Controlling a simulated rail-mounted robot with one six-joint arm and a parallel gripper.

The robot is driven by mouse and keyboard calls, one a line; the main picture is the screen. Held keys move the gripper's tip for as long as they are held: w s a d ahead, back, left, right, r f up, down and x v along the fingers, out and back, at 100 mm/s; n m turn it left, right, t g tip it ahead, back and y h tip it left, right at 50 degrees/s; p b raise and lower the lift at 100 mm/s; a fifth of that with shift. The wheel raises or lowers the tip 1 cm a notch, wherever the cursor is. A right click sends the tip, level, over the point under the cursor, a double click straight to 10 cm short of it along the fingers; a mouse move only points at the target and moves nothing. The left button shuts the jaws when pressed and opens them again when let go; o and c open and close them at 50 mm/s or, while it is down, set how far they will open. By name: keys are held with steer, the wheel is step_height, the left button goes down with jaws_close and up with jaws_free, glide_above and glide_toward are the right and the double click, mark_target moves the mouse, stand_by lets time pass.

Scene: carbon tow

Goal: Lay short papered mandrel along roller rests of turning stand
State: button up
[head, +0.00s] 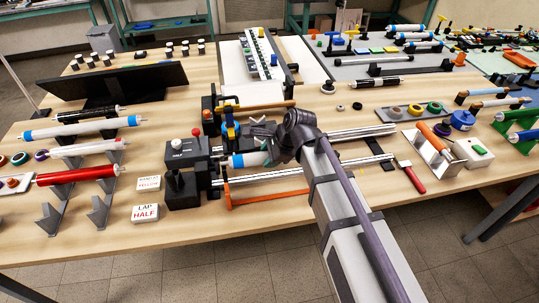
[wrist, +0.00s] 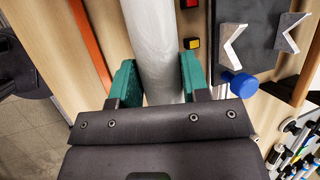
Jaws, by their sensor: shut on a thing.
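My gripper (head: 262,143) is over the middle of the bench, at the rail-and-headstock machine. In the wrist view its green jaw pads (wrist: 160,82) are shut on a pale, papered mandrel (wrist: 158,40) between them. The mandrel runs away from the jaws and out of the top of that view. The bright rails (head: 345,135) extend right. My gripper and arm hide part of the machine, and I cannot tell whether the mandrel touches any rest.
A rack at left holds a blue-ended white mandrel (head: 82,128) and a red one (head: 78,175). An orange bar (head: 268,197) runs along the machine's front. A red-handled tool (head: 412,178) and orange roller (head: 432,136) are at right. V-blocks (wrist: 232,42) show in the wrist view.

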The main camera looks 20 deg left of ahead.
steer(key=shift+f+b, duration=0.7)
steer(key=shift+f, duration=0.15)
steer(key=o, duration=1.2)
steer(key=shift+c, duration=0.2)
steer(key=shift+r, duration=0.1)
steer(key=p+v, duration=0.9)
steer(key=v, duration=0.1)
steer(key=shift+d+r+p, duration=0.2)
steer(key=shift+r+p, duration=0.1)
steer(key=shift+s, duration=0.1)
